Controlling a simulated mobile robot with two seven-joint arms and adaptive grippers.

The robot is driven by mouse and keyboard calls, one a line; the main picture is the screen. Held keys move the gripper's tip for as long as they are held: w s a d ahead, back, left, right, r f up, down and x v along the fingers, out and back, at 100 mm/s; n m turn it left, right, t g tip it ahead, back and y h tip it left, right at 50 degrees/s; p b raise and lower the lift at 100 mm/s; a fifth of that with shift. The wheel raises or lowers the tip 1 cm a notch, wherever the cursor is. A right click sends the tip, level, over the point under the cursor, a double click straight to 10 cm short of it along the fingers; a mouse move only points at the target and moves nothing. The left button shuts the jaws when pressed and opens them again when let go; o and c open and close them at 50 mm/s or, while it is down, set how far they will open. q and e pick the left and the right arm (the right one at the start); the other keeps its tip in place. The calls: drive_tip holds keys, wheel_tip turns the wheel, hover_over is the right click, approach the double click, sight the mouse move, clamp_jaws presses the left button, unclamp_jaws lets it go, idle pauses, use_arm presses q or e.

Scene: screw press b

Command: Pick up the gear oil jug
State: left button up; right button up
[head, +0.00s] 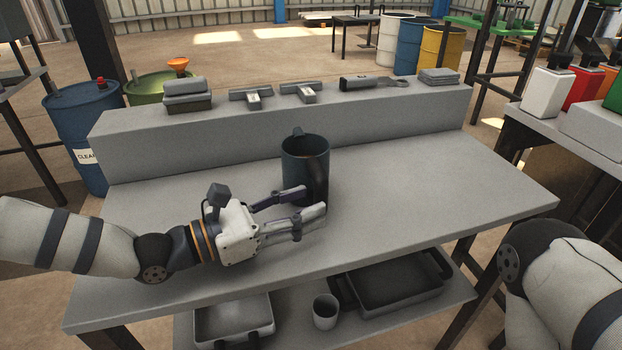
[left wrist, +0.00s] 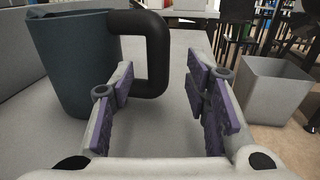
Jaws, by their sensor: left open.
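The gear oil jug (head: 303,158) is a dark blue, open-topped jug with a black handle, standing upright at the middle of the workbench. In the left wrist view the jug (left wrist: 72,65) is at the left, with its handle (left wrist: 158,55) reaching right, in front of the gap between my fingers. My left gripper (head: 313,202) is open and empty, low over the bench on the near side of the jug. Its purple-padded fingers (left wrist: 160,80) point toward the handle; I cannot tell whether they touch it. My right gripper is out of view.
The workbench (head: 430,185) is otherwise clear. A lower shelf holds a cup (head: 325,311) and trays (head: 395,285). A side table at right holds a white canister (head: 547,92) and a red one (head: 583,88).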

sight(321, 181)
use_arm(q)
drive_tip(key=x, duration=0.4)
drive_tip(key=shift+w, duration=0.15)
clamp_jaws()
drive_tip(key=shift+r, duration=0.15)
drive_tip(key=shift+r, duration=0.55)
wheel_tip(321, 181, up, 2)
drive_tip(key=shift+r+p, duration=0.1)
drive_tip(key=shift+p, duration=0.2)
drive_tip(key=s+d+r+p, duration=0.2)
drive_tip(key=s+r, duration=0.2)
drive_tip(key=s, duration=0.2)
drive_tip(key=s+d+r+p, duration=0.2)
drive_tip(key=s+r+p, duration=0.1)
drive_tip(key=s+r, duration=0.2)
drive_tip(key=shift+s+d+r, duration=0.25)
drive_tip(key=shift+s+d, duration=0.05)
drive_tip(key=shift+s, duration=0.8)
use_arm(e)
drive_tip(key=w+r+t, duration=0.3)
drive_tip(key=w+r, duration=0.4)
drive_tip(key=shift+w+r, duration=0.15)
